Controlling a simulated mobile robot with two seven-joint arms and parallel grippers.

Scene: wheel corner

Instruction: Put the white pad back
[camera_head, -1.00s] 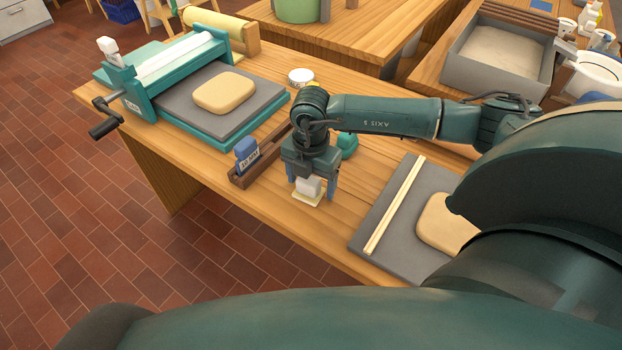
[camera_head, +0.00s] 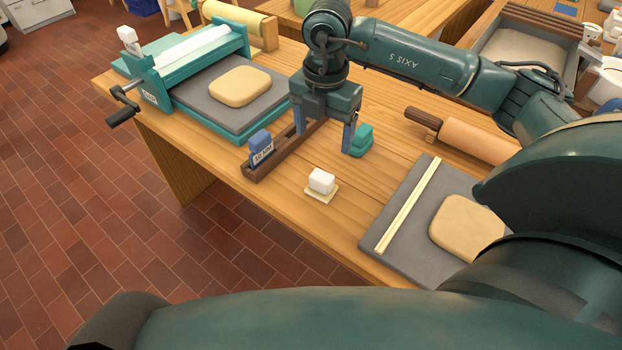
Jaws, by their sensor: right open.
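The white pad (camera_head: 321,179), a small white block, sits on a thin cream-yellow square (camera_head: 320,195) on the wooden table, near its front edge. Whether the square is part of the pad I cannot tell. My right gripper (camera_head: 325,144) points down, open and empty, above and behind the pad, clear of it. A dark wooden rack (camera_head: 283,156) lies to the pad's left, with a blue block (camera_head: 261,147) marked 10 MM standing at its near end. A teal block (camera_head: 361,141) is beside the gripper's right finger. My left gripper is not in view.
A teal slab roller (camera_head: 190,58) with a grey board and clay slab (camera_head: 240,86) stands at the left. A grey board (camera_head: 395,257) with pale strips and clay (camera_head: 467,228) lies right. A rolling pin (camera_head: 465,136) lies behind it. Bare table surrounds the pad.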

